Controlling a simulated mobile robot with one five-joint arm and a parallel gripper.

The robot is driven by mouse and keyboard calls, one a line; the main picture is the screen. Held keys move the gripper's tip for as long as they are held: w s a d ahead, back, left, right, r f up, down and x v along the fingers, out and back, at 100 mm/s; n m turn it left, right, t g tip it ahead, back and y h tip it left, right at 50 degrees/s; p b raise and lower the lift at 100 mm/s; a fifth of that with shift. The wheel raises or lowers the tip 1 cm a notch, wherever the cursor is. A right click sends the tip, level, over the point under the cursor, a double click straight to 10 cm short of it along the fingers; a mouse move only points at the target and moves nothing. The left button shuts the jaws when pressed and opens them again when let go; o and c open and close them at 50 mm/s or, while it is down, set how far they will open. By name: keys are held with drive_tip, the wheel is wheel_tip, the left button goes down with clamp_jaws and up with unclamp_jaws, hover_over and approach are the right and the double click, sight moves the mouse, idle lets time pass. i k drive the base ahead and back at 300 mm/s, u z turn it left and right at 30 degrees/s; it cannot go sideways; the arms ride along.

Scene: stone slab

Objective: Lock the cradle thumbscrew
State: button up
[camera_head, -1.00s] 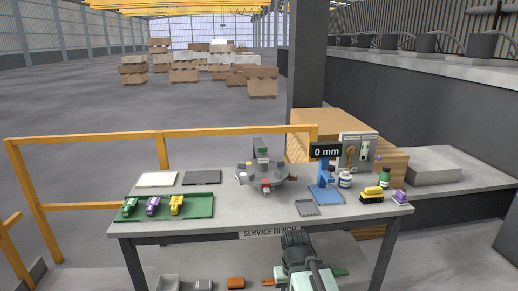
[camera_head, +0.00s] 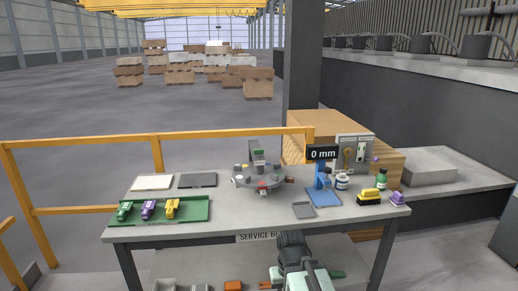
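A round grey fixture (camera_head: 258,184) stands near the back middle of the service bench (camera_head: 235,218). It carries an upright grey block with a green patch (camera_head: 258,154), several small parts around its rim and a red part (camera_head: 263,187) at its front. I cannot tell which part is the cradle or its thumbscrew at this size. The dark end of my arm, with my gripper (camera_head: 291,240), is low in front of the bench's front edge, apart from the fixture. Its fingers cannot be made out.
A green tray (camera_head: 190,213) with green, purple and yellow pieces lies at left. A blue stand (camera_head: 322,196) with a "0 mm" display, bottles (camera_head: 383,179), a yellow-black block (camera_head: 371,197) and a purple piece (camera_head: 397,198) are at right. The front middle is mostly clear.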

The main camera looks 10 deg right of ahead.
sight(258, 152)
drive_tip(key=i, duration=1.15)
drive_tip(key=z, duration=0.05)
